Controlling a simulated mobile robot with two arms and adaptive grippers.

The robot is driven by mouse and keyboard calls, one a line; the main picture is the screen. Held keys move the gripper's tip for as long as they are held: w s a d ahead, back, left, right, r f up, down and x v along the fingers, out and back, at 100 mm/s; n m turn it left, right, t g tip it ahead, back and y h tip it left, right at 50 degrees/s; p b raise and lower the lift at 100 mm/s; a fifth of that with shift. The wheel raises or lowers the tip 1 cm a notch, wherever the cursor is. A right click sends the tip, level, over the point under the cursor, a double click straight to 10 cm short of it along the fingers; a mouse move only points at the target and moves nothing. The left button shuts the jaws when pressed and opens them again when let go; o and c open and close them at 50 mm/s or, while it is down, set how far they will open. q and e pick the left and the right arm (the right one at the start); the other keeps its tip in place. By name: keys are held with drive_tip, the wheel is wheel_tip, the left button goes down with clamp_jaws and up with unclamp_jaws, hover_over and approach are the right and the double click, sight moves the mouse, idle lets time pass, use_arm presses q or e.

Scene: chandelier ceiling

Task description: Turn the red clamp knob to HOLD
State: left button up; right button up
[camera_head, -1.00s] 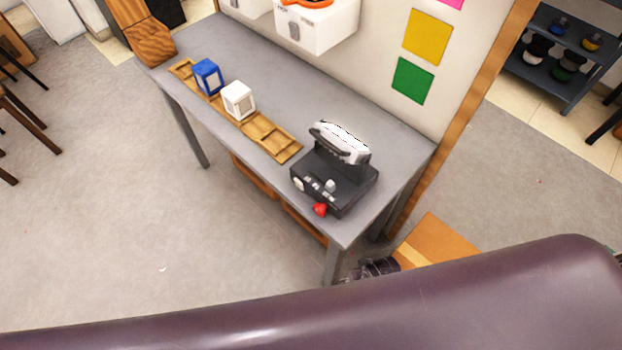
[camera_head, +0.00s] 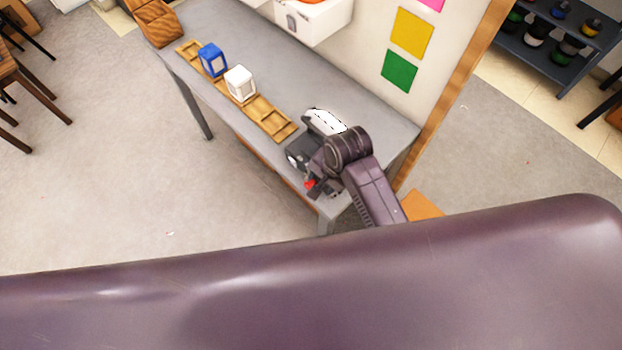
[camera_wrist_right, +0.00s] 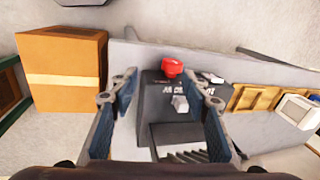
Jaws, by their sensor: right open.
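The red clamp knob (camera_head: 310,184) sits on the front of a black device (camera_head: 298,158) at the near end of the grey table. It also shows in the right wrist view (camera_wrist_right: 172,67), on the device's edge. My right gripper (camera_wrist_right: 168,86) is open, its two fingers spread either side of the device's front. The knob appears just beyond the fingertips, between them in the picture; I see no contact. In the head view my right arm hides much of the device. The HOLD mark cannot be read. My left gripper is not in view.
On the grey table (camera_head: 350,85) a wooden rack (camera_head: 268,117) carries a blue block (camera_head: 212,60) and a white block (camera_head: 240,83). A cardboard box (camera_wrist_right: 62,70) stands beside the table. A wall with coloured squares rises behind the table. Floor in front is clear.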

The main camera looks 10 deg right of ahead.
sight(311, 184)
drive_tip(key=shift+m, duration=0.7)
drive_tip(key=shift+w+a+f+p, duration=0.25)
drive_tip(key=shift+w+a+f, duration=0.2)
drive_tip(key=shift+f, duration=0.55)
drive_tip(key=shift+w+a+f+p, duration=0.25)
drive_tip(key=shift+w+f, duration=0.25)
drive_tip(key=shift+f, duration=0.5)
drive_tip(key=shift+w+a+f+p, duration=0.2)
drive_tip(key=shift+w+a+f, duration=0.25)
drive_tip(key=shift+f, duration=0.55)
drive_tip(key=shift+c, duration=0.4)
